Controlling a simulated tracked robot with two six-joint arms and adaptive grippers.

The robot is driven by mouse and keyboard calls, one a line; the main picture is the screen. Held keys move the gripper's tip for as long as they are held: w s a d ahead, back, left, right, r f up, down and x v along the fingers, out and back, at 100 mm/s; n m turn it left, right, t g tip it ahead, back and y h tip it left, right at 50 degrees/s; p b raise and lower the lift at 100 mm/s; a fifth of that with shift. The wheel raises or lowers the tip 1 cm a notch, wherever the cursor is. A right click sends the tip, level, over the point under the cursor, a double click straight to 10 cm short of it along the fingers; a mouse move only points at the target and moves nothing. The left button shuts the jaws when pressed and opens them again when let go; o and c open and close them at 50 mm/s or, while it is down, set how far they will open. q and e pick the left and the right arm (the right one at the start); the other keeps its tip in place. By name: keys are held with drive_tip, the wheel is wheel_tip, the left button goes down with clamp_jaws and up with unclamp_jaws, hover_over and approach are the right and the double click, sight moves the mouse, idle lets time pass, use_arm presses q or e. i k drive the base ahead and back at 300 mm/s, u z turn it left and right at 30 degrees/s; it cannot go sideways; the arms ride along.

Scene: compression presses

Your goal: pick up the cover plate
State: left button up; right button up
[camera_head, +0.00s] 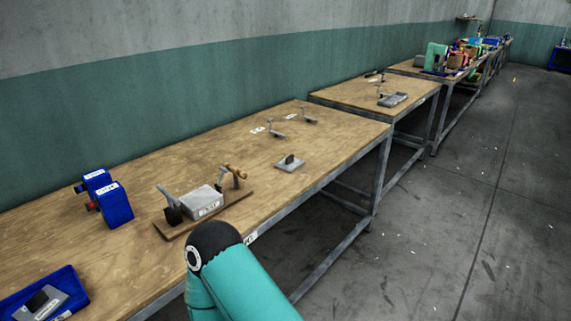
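A flat grey plate (290,165) with a dark upright knob lies on the wooden tabletop, to the right of a clamp fixture. A similar grey plate (42,303) with a dark block on it lies in a blue tray (70,280) at the lower left. I cannot tell from the picture which of these is the cover plate. A teal and black link of my arm rises at the bottom middle, in front of the table's front edge. Neither gripper shows in the head view.
The clamp fixture (178,230) holds a labelled grey block (203,200) on a wooden base. Small toggle clamps (276,130) sit further back.

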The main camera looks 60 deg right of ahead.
sight(289, 164)
drive_tip(key=u, duration=0.9)
drive_tip(key=i, duration=0.15)
drive_tip(key=z, duration=2.8)
drive_tip(key=k, duration=0.9)
drive_tip(key=z, duration=0.05)
drive_tip(key=i, duration=1)
drive_tip(key=z, duration=1.55)
